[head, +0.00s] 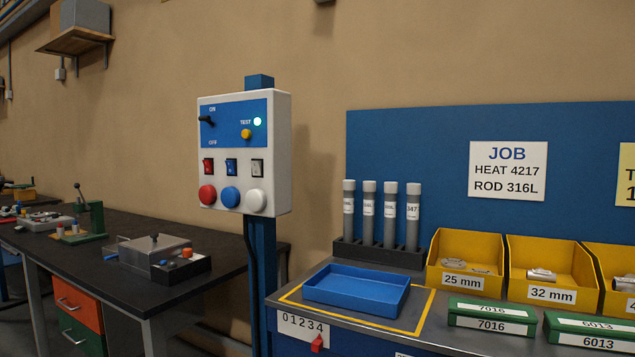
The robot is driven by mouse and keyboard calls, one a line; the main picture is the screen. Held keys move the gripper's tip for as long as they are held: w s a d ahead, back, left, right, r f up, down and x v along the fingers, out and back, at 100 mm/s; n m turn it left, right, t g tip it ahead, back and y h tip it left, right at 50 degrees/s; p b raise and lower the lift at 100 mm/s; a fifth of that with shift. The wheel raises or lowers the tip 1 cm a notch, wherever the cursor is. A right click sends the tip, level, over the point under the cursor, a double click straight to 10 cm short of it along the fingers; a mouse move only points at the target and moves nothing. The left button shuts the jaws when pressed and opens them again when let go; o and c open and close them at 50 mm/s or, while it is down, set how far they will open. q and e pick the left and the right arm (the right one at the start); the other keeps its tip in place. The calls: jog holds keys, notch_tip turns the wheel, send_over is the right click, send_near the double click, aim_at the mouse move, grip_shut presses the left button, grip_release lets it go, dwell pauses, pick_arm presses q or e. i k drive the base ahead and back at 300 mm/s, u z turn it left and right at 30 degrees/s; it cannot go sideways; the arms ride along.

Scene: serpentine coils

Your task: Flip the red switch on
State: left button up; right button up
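The red switch (208,166) is a small rocker in the left of a row of three on the front of a white control box (275,160). Whether it is on or off is too small to tell. A blue rocker (231,167) and a grey-white rocker (257,168) sit to its right. Below them are a red button (207,194), a blue button (230,197) and a white button (256,201). Neither gripper is in view.
The box stands on a blue post (262,280) between a dark workbench (100,245) at left and a grey bench at right. The right bench holds a blue tray (356,299), grey tubes (390,215) and yellow bins (466,241). The space before the box looks clear.

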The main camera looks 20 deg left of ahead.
aim_at(208, 164)
jog(key=u, duration=1.7)
jog(key=i, duration=2)
jog(key=z, duration=1.85)
